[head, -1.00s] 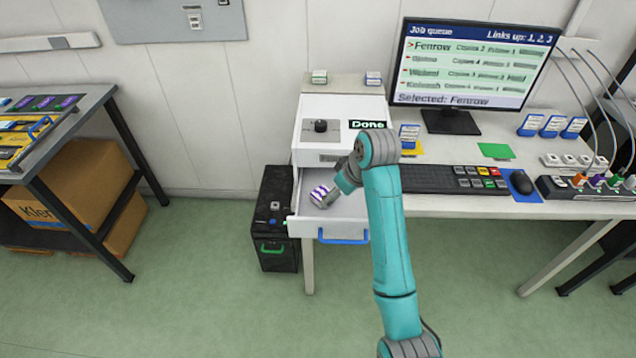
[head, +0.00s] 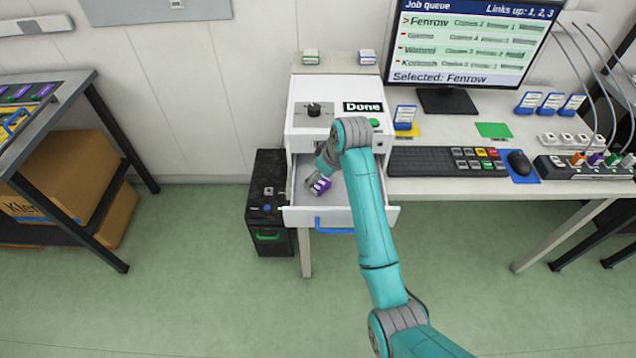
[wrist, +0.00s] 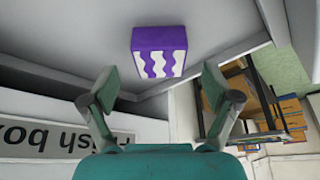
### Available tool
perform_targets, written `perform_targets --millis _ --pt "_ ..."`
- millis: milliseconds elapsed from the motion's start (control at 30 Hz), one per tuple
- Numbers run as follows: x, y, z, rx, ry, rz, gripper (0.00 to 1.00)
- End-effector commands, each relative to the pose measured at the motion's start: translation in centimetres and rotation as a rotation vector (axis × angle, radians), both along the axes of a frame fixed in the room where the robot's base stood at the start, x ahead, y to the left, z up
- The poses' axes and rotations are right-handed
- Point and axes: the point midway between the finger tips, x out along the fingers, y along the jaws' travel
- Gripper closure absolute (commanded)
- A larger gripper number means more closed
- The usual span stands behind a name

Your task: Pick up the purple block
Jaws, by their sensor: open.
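The purple block (wrist: 158,52) has white wavy stripes on one face. In the wrist view it lies on the light floor of the open drawer, ahead of and between my fingers. In the head view the purple block (head: 318,184) sits in the white drawer (head: 380,215), close by my gripper. My gripper (wrist: 158,80) is open in the wrist view, its two fingers spread with nothing between the tips. In the head view my arm covers part of the drawer and most of the gripper.
A panel lettered "Finish box" (wrist: 60,140) shows in the wrist view. Above the drawer is a white machine (head: 335,95) with a knob and a "Done" display. A black bin (head: 268,205) stands left of the drawer. The keyboard (head: 430,160) lies to the right.

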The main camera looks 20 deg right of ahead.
Motion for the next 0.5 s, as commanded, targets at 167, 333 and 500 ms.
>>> perform_targets --millis 167,333,500 --pt "0.8 0.4 -2.2 0.0 0.002 0.0 0.12" --pt "1.1 0.6 -2.9 -0.001 0.0 0.0 0.12" --pt "1.1 0.6 -2.9 -0.001 0.0 0.0 0.12"
